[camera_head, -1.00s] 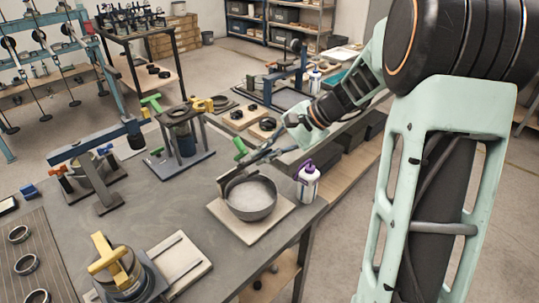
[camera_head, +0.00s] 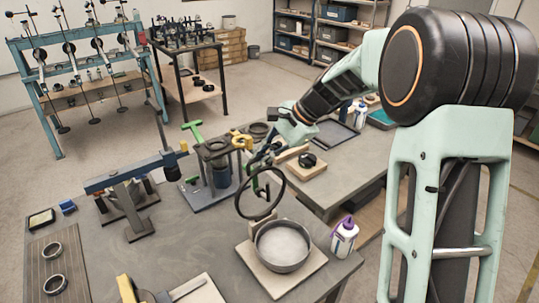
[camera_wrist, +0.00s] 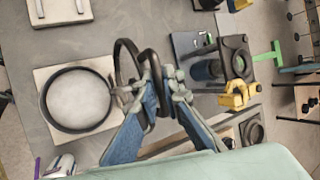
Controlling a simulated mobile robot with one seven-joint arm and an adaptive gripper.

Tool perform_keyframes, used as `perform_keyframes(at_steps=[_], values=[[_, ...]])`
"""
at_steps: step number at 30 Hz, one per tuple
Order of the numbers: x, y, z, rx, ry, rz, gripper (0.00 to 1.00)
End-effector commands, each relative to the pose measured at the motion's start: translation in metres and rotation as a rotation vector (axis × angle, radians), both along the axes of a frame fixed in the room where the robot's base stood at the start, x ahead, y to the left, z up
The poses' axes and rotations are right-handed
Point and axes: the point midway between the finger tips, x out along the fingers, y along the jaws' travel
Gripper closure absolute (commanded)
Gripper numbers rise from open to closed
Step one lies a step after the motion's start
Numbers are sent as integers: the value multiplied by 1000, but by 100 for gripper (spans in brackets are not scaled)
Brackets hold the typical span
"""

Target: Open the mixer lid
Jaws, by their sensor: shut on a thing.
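The mixer is a grey round bowl (camera_head: 283,246) on a pale square base; its top is open and its inside shows. It also shows at the left of the wrist view (camera_wrist: 77,100). The lid looks like a dark ring (camera_head: 240,200), standing steeply raised behind the bowl, apart from its rim. In the wrist view the lid (camera_wrist: 122,62) appears nearly edge-on. My gripper (camera_head: 264,163) is shut on the lid's upper part; its fingers (camera_wrist: 160,82) partly hide the exact grip point. A green part shows through the ring in the head view.
A white bottle with a purple cap (camera_head: 344,237) stands right of the bowl. A press with green and yellow handles (camera_head: 217,160) stands behind, close to my gripper. A blue lever frame (camera_head: 130,182) is at left. Some bare tabletop (camera_head: 185,230) lies left of the bowl.

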Motion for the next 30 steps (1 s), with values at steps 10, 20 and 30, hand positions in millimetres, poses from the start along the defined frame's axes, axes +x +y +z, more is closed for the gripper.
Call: perform_keyframes(at_steps=[10, 20, 30], values=[[3, 8, -1, -43, 54, 1, 100], [3, 8, -2, -45, 57, 1, 100], [3, 8, -2, -44, 58, 0, 74]])
